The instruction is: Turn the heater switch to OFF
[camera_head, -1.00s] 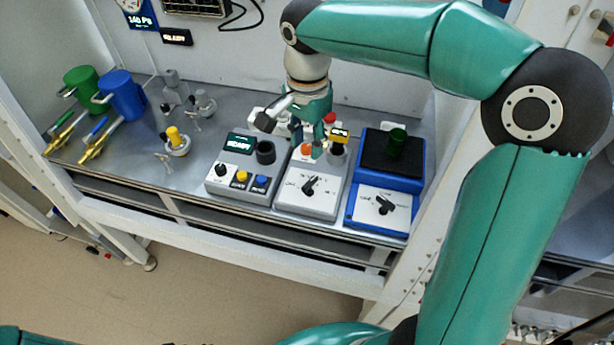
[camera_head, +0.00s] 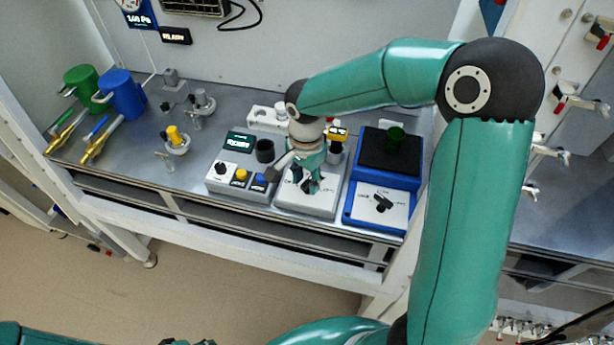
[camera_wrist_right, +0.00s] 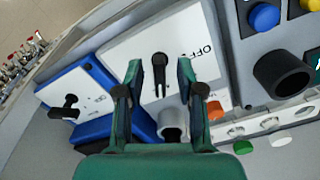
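The white unit with a black switch knob stands in the middle of the bench, its panel (camera_head: 322,208) partly covered by my right gripper (camera_head: 312,186). In the right wrist view the black knob (camera_wrist_right: 159,74) stands between the two fingers of my right gripper (camera_wrist_right: 158,82). The fingers are open, one on each side of the knob, with a visible gap to it. An "OFF" label (camera_wrist_right: 194,50) is printed on the panel beside the knob. Whether the fingertips reach knob height is hard to tell. My left gripper is not visible.
A blue unit (camera_head: 357,212) with its own black knob (camera_head: 383,204) stands to the right. A grey unit (camera_head: 222,183) with a dial and yellow and blue buttons is close on the left. Blue (camera_head: 121,92) and green (camera_head: 80,88) vessels stand far left.

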